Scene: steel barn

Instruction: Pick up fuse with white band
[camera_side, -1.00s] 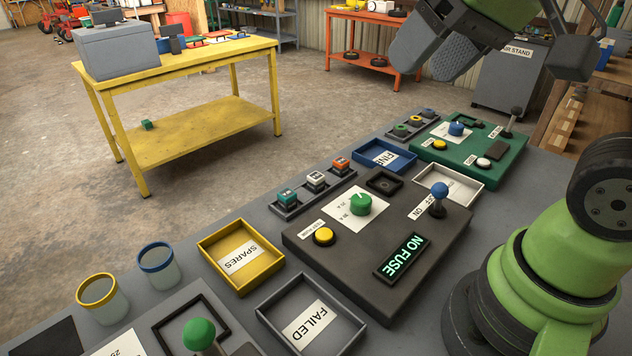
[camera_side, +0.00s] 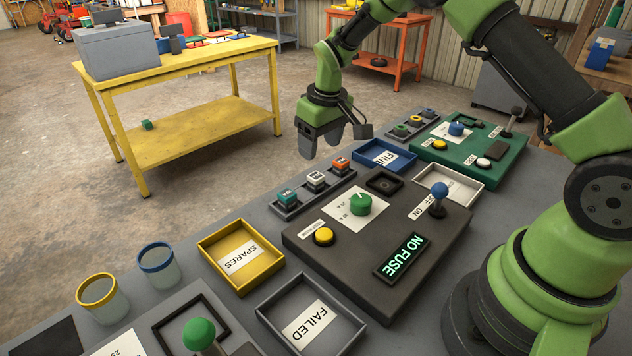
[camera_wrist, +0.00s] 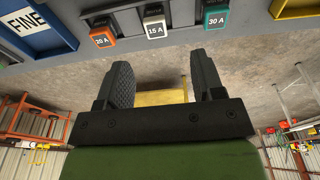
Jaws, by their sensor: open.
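The fuse with the white band (camera_side: 317,178) stands in the middle of a grey rack, between a teal-banded fuse (camera_side: 289,197) and an orange-banded fuse (camera_side: 341,162). In the wrist view the white-banded fuse (camera_wrist: 154,22) is marked 15 A at the top edge, with the orange 20 A fuse (camera_wrist: 102,38) to its left and the teal 30 A fuse (camera_wrist: 216,15) to its right. My gripper (camera_side: 321,144) is open and empty, above the rack and apart from the fuses. Its two fingers (camera_wrist: 162,82) also show in the wrist view.
A dark panel (camera_side: 290,238) with a yellow button, green knob, blue-topped lever and NO FUSE display lies beside the rack. A blue FINE tray (camera_side: 367,163), yellow SPARES tray (camera_side: 213,266) and grey FAILED tray (camera_side: 352,343) are near. Open floor lies behind the bench.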

